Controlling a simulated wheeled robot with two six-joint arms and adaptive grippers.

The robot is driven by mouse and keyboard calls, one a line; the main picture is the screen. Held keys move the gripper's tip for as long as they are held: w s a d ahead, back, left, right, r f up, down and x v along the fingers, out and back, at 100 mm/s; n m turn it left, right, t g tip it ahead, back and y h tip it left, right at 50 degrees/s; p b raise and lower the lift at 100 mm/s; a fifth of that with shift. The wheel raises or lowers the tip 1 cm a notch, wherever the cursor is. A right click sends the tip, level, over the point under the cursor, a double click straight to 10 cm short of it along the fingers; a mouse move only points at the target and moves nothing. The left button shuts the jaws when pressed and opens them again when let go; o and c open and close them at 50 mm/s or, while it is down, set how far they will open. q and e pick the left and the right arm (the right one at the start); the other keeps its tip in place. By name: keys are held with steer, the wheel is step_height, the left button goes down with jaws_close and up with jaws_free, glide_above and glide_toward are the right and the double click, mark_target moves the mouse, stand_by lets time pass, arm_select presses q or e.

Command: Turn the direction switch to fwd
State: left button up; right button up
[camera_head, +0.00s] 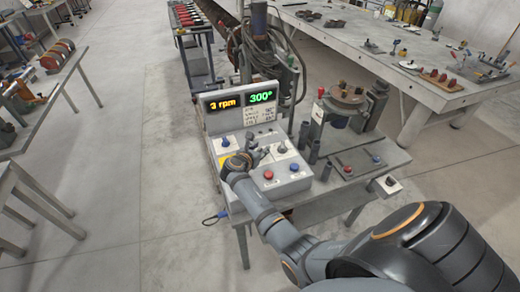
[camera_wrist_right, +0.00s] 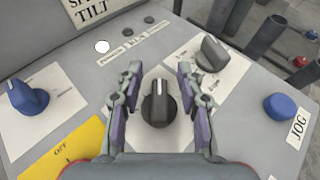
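The control box (camera_head: 285,185) stands on a bench in the head view. My right gripper (camera_head: 250,158) is over its sloped panel. In the right wrist view the open fingers (camera_wrist_right: 160,92) stand either side of a black knob (camera_wrist_right: 158,105), with gaps on both sides. The knob's white line points up in that view. Another dark knob (camera_wrist_right: 211,52) on a white plate is to the upper right. A blue knob (camera_wrist_right: 26,97) is at the left. The small labels are too blurred to show which is the direction switch. My left gripper is out of view.
Displays (camera_head: 240,101) read 3 rpm and 300°. A blue JOG button (camera_wrist_right: 280,107) sits right of the gripper, and a yellow OFF plate (camera_wrist_right: 62,150) lower left. Dark upright tubes (camera_wrist_right: 262,35) stand beyond the panel's right edge. A round-table fixture (camera_head: 346,97) is behind.

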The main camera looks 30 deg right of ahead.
mark_target(260, 149)
step_height(260, 149, up, 10)
steer(key=shift+f, duration=0.15)
stand_by(0.6)
